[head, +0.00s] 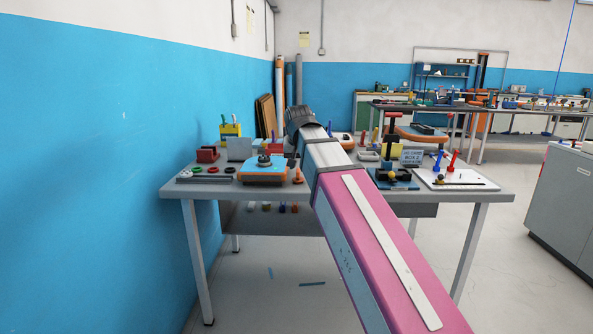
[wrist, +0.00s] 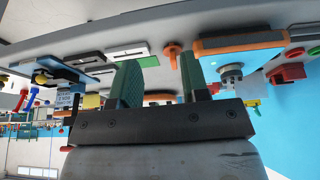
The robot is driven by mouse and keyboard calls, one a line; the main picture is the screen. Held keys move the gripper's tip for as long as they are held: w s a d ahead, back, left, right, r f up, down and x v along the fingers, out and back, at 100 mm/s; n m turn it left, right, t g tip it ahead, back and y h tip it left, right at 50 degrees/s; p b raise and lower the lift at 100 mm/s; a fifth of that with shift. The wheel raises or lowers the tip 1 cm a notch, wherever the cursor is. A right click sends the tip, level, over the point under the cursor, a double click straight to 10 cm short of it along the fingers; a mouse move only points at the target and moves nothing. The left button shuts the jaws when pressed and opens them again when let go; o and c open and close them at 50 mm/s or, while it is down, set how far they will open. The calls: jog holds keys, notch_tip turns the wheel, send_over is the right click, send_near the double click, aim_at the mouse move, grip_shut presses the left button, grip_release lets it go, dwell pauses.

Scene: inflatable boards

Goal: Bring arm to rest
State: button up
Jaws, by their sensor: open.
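My gripper (wrist: 160,80) shows in the wrist view with its two green fingers apart and nothing between them. The wrist view is upside down, with the table top (wrist: 150,18) across its upper part. My pink and grey arm reaches forward over the table (head: 468,191) in the head view. The arm's far end hides my gripper there, along with the middle of the table. An orange and blue board (head: 262,172) lies left of the arm; it also shows in the wrist view (wrist: 240,42), to the right of my fingers.
An orange cone (head: 298,176) stands beside the board. Right of my arm are a blue-based fixture (head: 393,180) and a white board (head: 455,180) with blue and red pegs. A blue wall (head: 90,170) is close on the left. A grey cabinet (head: 565,205) stands right, with clear floor before it.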

jog(key=s+d+f+g, duration=0.1)
jog(key=s+d+f, duration=0.3)
jog(key=f, duration=1)
jog(key=s+d+f+g, duration=0.1)
jog(key=s+d+f, duration=0.4)
jog(key=f, duration=0.9)
jog(key=s+d+f+g, duration=0.2)
jog(key=s+d+f, duration=0.3)
jog(key=d+f, duration=0.4)
notch_tip(320, 180, down, 5)
jog(key=shift+r, duration=0.1)
